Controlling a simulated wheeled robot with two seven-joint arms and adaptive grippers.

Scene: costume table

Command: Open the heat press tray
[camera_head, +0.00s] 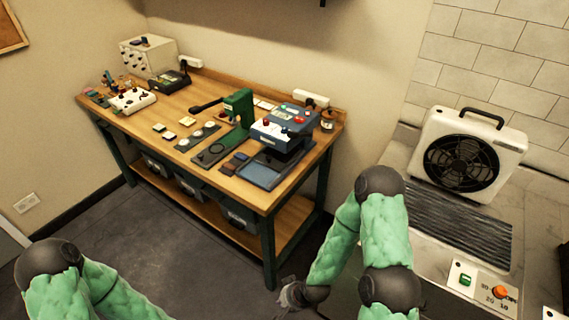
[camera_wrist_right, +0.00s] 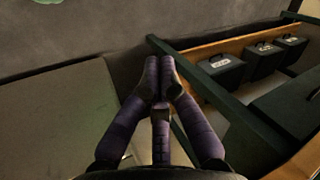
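The heat press (camera_head: 285,124) is a blue machine with red knobs and a small panel on its top, at the right end of the wooden bench. A dark blue flat tray (camera_head: 262,174) lies at its base toward the bench's front edge. I cannot tell how far the tray is slid out. My right gripper (camera_head: 290,297) hangs low in front of the bench's right end, well apart from the press. In the right wrist view its purple fingers (camera_wrist_right: 160,64) meet at the tips with nothing between them. My left arm shows at the lower left, but its gripper is out of view.
The wooden bench (camera_head: 180,103) also holds a green hand press (camera_head: 238,108), small cards and a white control box (camera_head: 132,101). Dark bins (camera_wrist_right: 220,70) stand on its lower shelf. A fan (camera_head: 462,160) stands on the counter at right. Floor before the bench is clear.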

